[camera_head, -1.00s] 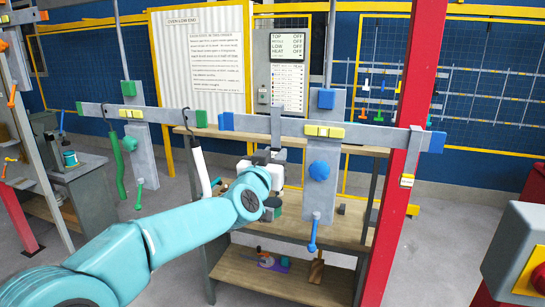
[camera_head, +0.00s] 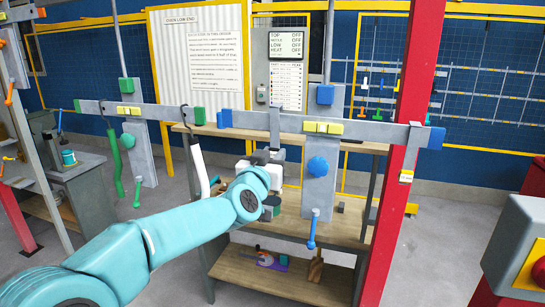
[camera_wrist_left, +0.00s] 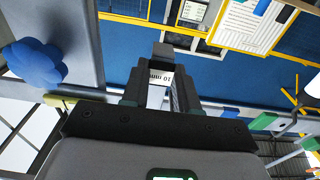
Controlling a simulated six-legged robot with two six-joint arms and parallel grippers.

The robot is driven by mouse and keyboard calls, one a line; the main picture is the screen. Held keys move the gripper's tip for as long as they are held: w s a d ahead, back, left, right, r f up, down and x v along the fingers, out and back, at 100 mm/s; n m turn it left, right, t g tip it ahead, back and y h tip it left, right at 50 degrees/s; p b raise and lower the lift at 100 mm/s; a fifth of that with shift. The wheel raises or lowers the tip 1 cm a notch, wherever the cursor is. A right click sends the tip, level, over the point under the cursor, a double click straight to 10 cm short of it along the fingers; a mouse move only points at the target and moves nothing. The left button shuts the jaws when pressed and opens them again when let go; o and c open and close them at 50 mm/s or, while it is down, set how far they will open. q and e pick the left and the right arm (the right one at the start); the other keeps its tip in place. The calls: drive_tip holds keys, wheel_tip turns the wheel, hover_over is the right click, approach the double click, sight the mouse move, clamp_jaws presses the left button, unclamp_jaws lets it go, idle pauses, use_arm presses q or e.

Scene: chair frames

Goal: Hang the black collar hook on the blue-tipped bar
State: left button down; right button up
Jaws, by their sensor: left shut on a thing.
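The blue-tipped bar (camera_head: 375,132) runs level across the middle of the head view, with a blue block at each end and a yellow clamp near its middle. My left gripper (camera_head: 265,163) is just below its left part. It is shut on the black collar hook (camera_head: 275,125), whose grey upper strip rises upright across the front of the bar. I cannot tell whether the hook's top bears on the bar. In the left wrist view a white "10 mm" label (camera_wrist_left: 163,77) shows between the fingers of the left gripper (camera_wrist_left: 163,92). The right gripper is out of view.
A blue knob (camera_head: 319,167) on a grey plate stands right of the left gripper. A green-tipped bar (camera_head: 158,111) at left carries green and white hooks. A wooden bench (camera_head: 345,232) stands behind.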

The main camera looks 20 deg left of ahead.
use_arm(q)
drive_tip(key=shift+f+b, duration=0.6)
drive_tip(key=shift+f, duration=0.1)
drive_tip(key=c, duration=0.8)
unclamp_jaws()
drive_tip(key=s, duration=0.2)
drive_tip(key=s+b, duration=0.1)
drive_tip(key=s, duration=0.2)
drive_tip(key=s+b, duration=0.1)
drive_tip(key=s, duration=0.2)
drive_tip(key=shift+a+f, duration=0.15)
drive_tip(key=shift+f, duration=0.1)
